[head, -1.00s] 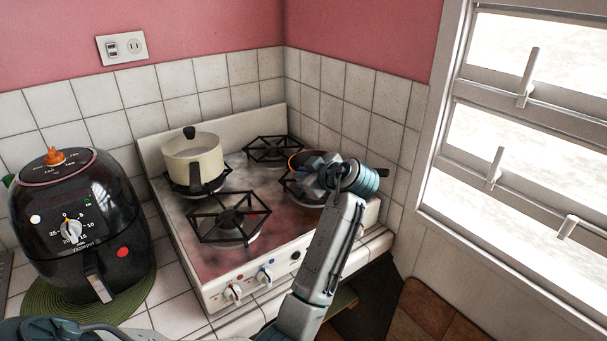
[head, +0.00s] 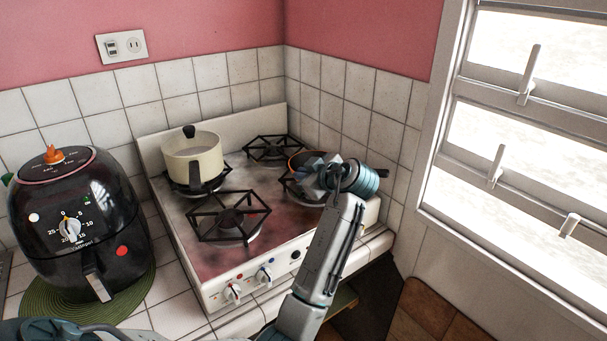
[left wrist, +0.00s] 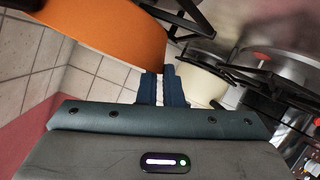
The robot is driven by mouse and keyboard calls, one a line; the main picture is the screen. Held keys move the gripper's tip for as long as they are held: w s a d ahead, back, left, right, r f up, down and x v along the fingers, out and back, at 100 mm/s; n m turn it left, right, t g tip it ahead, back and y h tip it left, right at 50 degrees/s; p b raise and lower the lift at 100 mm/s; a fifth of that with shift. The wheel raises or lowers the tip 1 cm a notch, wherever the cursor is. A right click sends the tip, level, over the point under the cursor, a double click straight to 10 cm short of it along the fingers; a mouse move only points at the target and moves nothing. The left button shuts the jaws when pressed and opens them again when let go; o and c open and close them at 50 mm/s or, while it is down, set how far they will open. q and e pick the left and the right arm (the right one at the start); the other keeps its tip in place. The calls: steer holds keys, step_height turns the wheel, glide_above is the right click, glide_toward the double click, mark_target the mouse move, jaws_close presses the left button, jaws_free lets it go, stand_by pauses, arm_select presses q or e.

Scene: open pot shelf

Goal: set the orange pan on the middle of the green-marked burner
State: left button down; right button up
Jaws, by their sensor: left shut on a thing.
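In the left wrist view the pan's orange side (left wrist: 110,38) fills the upper left, close to the fingers (left wrist: 163,90). My left gripper is shut on the pan; the gripped part is hard to make out. The pan is over or near the right burner (head: 293,187), and I cannot tell if it touches the grate. I cannot make out a green mark on any burner. My right gripper is not in view.
A cream pot (head: 193,162) with a dark handle stands on the back-left burner. The front-left burner (head: 230,217) and the back-right burner (head: 272,150) are bare. A black air fryer (head: 75,225) stands left of the stove. Tiled walls close off the back and right.

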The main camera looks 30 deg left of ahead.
arm_select(q)
steer(key=shift+f, duration=0.2)
steer(key=c, duration=1.5)
jaws_free()
steer(key=shift+d, duration=0.1)
